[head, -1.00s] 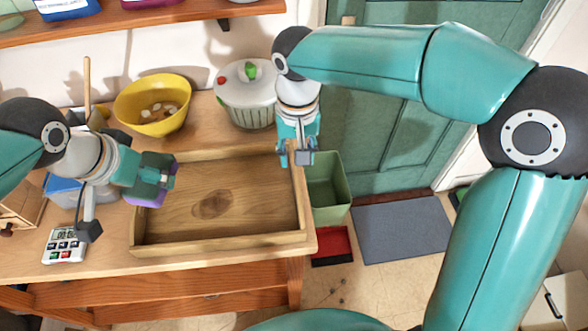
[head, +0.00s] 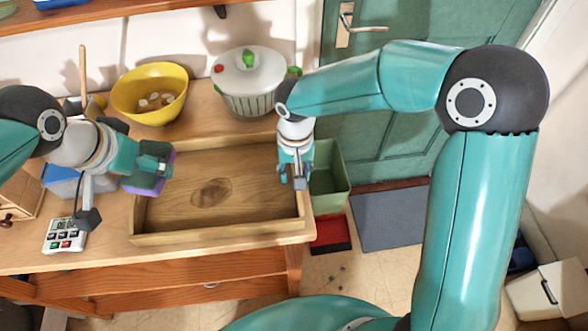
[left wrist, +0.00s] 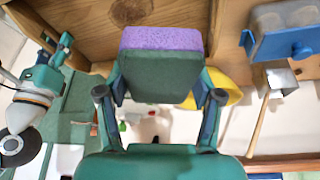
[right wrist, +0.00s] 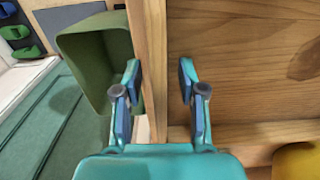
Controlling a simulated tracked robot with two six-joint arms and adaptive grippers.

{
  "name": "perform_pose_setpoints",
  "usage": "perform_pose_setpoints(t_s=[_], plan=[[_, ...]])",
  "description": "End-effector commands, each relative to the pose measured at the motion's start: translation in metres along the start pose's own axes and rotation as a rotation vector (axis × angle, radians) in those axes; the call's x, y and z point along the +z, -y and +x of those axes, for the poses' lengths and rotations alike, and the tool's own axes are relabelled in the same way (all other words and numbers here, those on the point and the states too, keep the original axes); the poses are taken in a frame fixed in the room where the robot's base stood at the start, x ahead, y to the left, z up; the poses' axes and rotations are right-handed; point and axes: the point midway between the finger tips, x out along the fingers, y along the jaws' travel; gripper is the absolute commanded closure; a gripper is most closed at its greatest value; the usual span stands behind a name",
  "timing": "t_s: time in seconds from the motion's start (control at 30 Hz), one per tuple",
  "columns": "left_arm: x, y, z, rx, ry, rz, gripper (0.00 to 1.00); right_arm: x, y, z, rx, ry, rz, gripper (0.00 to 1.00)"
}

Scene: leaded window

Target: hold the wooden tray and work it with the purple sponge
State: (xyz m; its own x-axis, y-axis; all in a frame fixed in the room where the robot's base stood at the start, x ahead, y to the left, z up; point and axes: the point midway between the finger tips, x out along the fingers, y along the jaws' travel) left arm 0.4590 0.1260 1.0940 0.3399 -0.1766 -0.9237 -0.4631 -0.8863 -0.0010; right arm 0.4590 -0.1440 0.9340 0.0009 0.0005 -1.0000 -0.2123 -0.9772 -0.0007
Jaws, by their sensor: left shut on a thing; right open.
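The wooden tray (head: 222,196) lies on the wooden table, a shallow box with raised walls and a dark knot in its floor. The purple sponge (left wrist: 160,40) has a dark green layer and is held between the fingers of my left gripper (left wrist: 160,98). In the head view the left gripper (head: 158,166) and the sponge (head: 146,183) are at the tray's left end; I cannot tell whether the sponge touches it. My right gripper (right wrist: 160,85) is open, its fingers on either side of the tray's right wall (right wrist: 152,60). In the head view the right gripper (head: 293,176) is at that wall.
A yellow bowl (head: 150,95) and a white lidded pot (head: 248,85) stand behind the tray. A calculator-like device (head: 65,234) lies at the front left. A green bin (head: 328,178) stands beyond the table's right edge, near a red container (head: 331,235).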

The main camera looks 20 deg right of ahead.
Motion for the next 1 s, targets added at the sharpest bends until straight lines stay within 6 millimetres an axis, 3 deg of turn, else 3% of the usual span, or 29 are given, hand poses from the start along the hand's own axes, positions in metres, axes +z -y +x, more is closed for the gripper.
perform_pose_setpoints(t_s=[0.07, 0.33, 1.0], plan=[[-0.0001, -0.0001, 0.0002, 0.000, 0.000, 0.000, 0.62, 0.0004, -0.0002, 0.0005, 0.001, 0.002, 0.000, 0.59], [-0.0001, -0.0002, 0.0003, 0.000, 0.000, 0.001, 0.62, 0.0007, -0.0007, 0.0007, 0.002, 0.003, 0.000, 1.00], [-0.0002, -0.0003, 0.0005, 0.000, 0.000, 0.001, 0.62, 0.0010, -0.0010, 0.0012, 0.003, 0.004, 0.000, 1.00]])
